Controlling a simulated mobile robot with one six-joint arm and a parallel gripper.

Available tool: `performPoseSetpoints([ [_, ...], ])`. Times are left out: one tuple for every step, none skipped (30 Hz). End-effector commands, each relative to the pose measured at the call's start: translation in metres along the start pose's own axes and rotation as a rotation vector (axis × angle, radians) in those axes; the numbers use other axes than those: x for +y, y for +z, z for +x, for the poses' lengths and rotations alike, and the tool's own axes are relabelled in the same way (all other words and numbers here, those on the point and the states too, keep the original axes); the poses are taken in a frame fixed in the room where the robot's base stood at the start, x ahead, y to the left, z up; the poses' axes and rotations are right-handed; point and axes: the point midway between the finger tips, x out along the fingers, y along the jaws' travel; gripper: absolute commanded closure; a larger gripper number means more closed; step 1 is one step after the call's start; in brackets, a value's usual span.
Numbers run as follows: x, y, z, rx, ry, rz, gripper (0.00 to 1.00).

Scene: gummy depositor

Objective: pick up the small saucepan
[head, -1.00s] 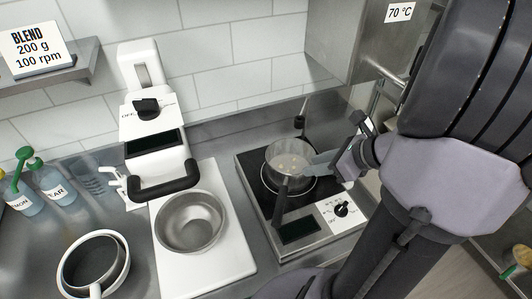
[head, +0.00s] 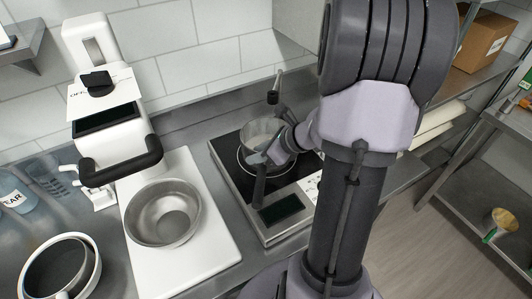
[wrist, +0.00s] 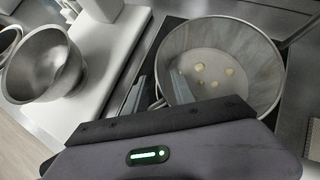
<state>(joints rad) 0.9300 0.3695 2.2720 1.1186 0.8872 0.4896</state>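The small saucepan (head: 258,130) is a shiny metal pan on the dark hot plate (head: 226,152). In the wrist view the saucepan (wrist: 222,38) shows several small pale pieces on its bottom. A dark bar (head: 258,188) stands out in front of it; I cannot tell whether this is its handle. My gripper (head: 262,158) is at the saucepan's near side, partly covering it. In the wrist view my gripper (wrist: 157,92) has its two fingers apart, one outside the near rim and one overlapping the pan wall. Contact cannot be told.
A steel bowl (head: 163,212) sits on the white base (head: 215,255) of a mixer (head: 115,135), left of the hot plate. A cardboard box (head: 480,42) is on a shelf at right. A wall is close behind.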

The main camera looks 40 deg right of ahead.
Motion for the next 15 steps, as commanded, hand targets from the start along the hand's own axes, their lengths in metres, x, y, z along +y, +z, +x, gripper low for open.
performPoseSetpoints([
  [0.0000,0.0001,-0.0002,0.000,0.000,0.000,0.80],
  [0.0000,0.0001,-0.0002,0.000,0.000,0.000,0.86],
  [0.0001,0.0000,-0.0003,0.000,0.000,0.000,0.94],
  [0.0001,0.0000,-0.0003,0.000,0.000,0.000,0.99],
  [0.0001,0.0000,-0.0003,0.000,0.000,0.000,1.00],
  [0.0002,-0.0001,-0.0003,0.000,0.000,0.000,1.00],
  [0.0002,-0.0002,-0.0003,0.000,0.000,0.000,1.00],
  [0.0003,-0.0003,-0.0003,0.000,0.001,0.000,1.00],
  [0.0003,-0.0003,-0.0002,0.001,0.001,0.000,1.00],
  [0.0003,-0.0004,-0.0002,0.001,0.001,0.000,1.00],
  [0.0004,-0.0004,-0.0002,0.001,0.001,0.000,1.00],
  [0.0004,-0.0005,-0.0002,0.001,0.001,0.000,1.00],
  [0.0004,-0.0006,-0.0002,0.001,0.001,0.000,1.00],
  [0.0005,-0.0006,-0.0002,0.001,0.001,0.000,1.00],
  [0.0005,-0.0007,-0.0001,0.001,0.001,0.000,1.00],
])
